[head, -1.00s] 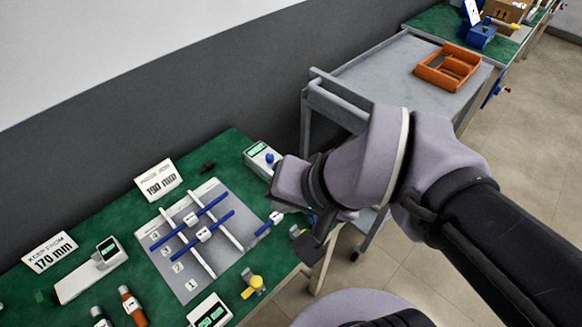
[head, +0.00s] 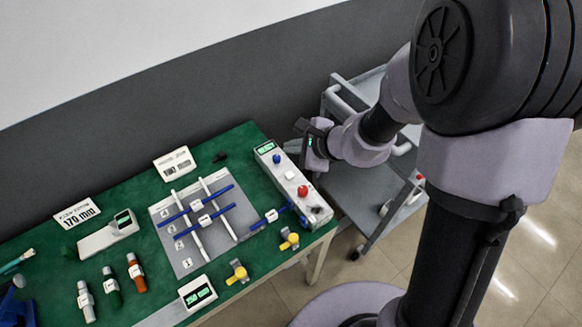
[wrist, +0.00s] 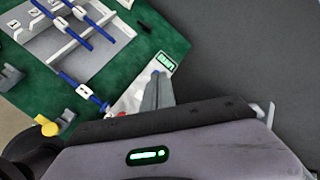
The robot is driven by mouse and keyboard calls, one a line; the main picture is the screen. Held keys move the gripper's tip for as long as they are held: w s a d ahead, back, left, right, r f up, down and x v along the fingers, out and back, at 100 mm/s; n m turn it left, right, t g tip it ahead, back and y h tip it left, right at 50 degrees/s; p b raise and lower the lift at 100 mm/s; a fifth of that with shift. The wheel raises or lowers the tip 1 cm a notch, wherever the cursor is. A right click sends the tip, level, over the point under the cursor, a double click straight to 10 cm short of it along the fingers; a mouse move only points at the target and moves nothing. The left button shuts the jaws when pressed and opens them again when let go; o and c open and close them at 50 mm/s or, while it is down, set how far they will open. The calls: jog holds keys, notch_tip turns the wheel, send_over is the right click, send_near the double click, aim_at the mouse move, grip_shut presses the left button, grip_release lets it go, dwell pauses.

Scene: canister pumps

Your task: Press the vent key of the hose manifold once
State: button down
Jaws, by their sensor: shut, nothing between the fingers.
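A long white box (head: 318,211), which looks like the hose manifold, lies along the right edge of the green table. Its top carries a green display (head: 266,148), a blue button (head: 277,159), a white key (head: 290,175) and a red knob (head: 303,191). I cannot read which one is the vent key. My gripper (head: 293,146) is shut and empty, beside and above the box's far end. In the wrist view the fingers (wrist: 157,84) hide part of the box; the display (wrist: 166,63) shows just beyond the tips. Contact cannot be told.
A grey board (head: 185,264) with white rails and blue rods lies left of the box. Yellow fittings (head: 289,239), a display unit (head: 198,292) and number signs (head: 76,213) stand around it. A grey trolley (head: 355,180) is to the right, behind my arm.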

jog(key=shift+f, duration=0.15)
jog(key=b, duration=0.7)
send_over(292, 177)
notch_tip(292, 177, down, 8)
jog(key=shift+w+r, duration=0.1)
jog(key=shift+r, duration=0.1)
jog(key=shift+f+b, duration=0.35)
jog(key=shift+f, duration=0.1)
dwell(1.0)
jog(key=shift+f+b, duration=0.45)
jog(key=shift+b, duration=0.2)
jog(key=shift+f+b, duration=0.45)
jog(key=shift+b, duration=0.15)
dwell(0.4)
jog(key=shift+r, duration=0.15)
jog(key=shift+r+p, duration=0.6)
jog(key=shift+r, duration=0.2)
